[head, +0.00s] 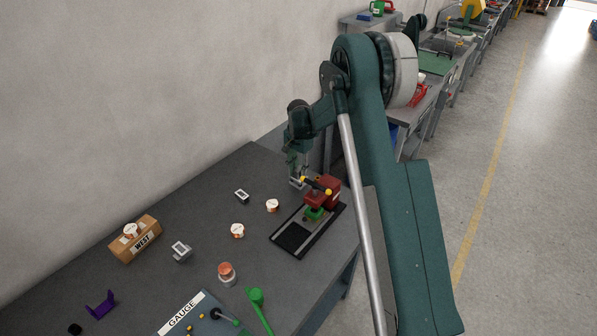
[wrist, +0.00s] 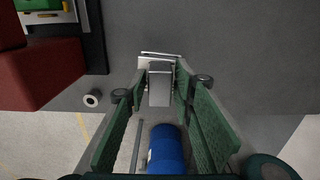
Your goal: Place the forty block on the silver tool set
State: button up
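My gripper (head: 296,183) is at the far end of the dark table, just behind the red machine. In the wrist view its green fingers (wrist: 160,80) close around a small silver-grey block (wrist: 160,92) with a pale upper edge; no number on it can be read. Two other grey blocks with white labels stand on the table, one near the middle (head: 241,195) and one further left (head: 181,251); their labels are too small to read. A grey board marked GAUGE (head: 205,325) with small tools lies at the front. I cannot tell which thing is the silver tool set.
The red machine (head: 323,193) stands on a black base (head: 292,238) close to my gripper. A WEST box (head: 135,242), white-orange tubs (head: 237,230), a copper coil stack (head: 227,270) and a green tool (head: 258,300) are spread about. A blue barrel (wrist: 166,148) is on the floor below.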

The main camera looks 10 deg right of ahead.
aim_at(299, 168)
jog(key=shift+o, duration=0.5)
jog(key=shift+r, duration=0.15)
notch_tip(299, 168, up, 12)
dwell(0.5)
jog(key=shift+r, duration=0.15)
dwell(0.6)
